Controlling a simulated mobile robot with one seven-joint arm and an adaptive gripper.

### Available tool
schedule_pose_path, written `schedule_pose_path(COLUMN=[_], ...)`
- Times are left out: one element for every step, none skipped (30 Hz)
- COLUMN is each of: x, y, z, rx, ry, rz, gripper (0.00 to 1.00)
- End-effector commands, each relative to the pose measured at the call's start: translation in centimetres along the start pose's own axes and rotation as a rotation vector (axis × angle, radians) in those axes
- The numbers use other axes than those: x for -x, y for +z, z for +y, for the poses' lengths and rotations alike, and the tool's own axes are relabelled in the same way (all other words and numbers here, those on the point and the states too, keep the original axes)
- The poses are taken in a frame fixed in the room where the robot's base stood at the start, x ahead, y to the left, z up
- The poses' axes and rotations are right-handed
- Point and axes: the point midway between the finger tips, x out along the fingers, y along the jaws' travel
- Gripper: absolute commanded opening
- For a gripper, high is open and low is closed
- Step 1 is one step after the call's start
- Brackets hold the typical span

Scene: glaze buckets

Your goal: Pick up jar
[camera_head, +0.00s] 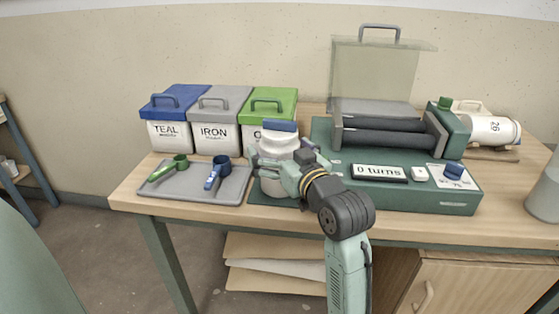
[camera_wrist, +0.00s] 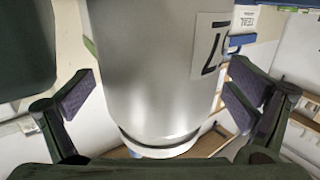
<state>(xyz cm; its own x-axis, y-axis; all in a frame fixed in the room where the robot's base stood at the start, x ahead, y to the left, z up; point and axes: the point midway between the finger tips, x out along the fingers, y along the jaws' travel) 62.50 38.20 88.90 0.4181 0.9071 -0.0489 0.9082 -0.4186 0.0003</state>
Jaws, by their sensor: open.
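The white jar (camera_head: 279,146) stands on the table in front of the green-lidded bucket, with a blue part at its top. My gripper (camera_head: 283,176) is at the jar, its fingers low around the body and hiding part of it. In the wrist view the jar (camera_wrist: 150,70) fills the middle, pale and smooth, with a dark-marked label on its right. The open fingers of my gripper (camera_wrist: 160,98) stand on either side of it, with visible gaps. The jar's far side is hidden.
Three lidded buckets, blue (camera_head: 168,130), grey (camera_head: 211,132) and green (camera_head: 268,105), stand behind. A grey tray (camera_head: 226,191) with two scoops lies left. A roller machine (camera_head: 420,195) with a clear raised cover is close on the right. Another white jar (camera_head: 490,128) lies beyond it.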

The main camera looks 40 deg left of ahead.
Motion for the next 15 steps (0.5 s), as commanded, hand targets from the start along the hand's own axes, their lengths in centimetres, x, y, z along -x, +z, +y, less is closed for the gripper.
schedule_pose_path(x=[-0.16,-0.19,-0.18,-0.17,-0.17,-0.16,-0.15,-0.15,-0.15,-0.14,-0.14,-0.14,-0.13,-0.13,-0.13], y=[0.0,0.02,0.03,0.04,0.04,0.04,0.04,0.04,0.04,0.04,0.04,0.04,0.04,0.04,0.04], z=[-0.02,-0.02,-0.01,-0.01,-0.01,-0.01,-0.01,-0.01,-0.01,-0.01,0.0,0.0,0.0,0.0,0.0], rx=[0.0,0.0,0.0,0.0,0.0,0.0,0.0,0.0,0.0,0.0,0.0,0.0,0.0,0.0,0.0], ry=[0.0,0.0,0.0,0.0,0.0,0.0,0.0,0.0,0.0,0.0,0.0,0.0,0.0,0.0,0.0], rz=[0.0,0.0,0.0,0.0,0.0,0.0,0.0,0.0,0.0,0.0,0.0,0.0,0.0,0.0,0.0], gripper=[0.98,0.98,0.98,0.98,0.98,0.98,0.97,0.95,0.92,0.9,0.88,0.85,0.83,0.81,0.79])
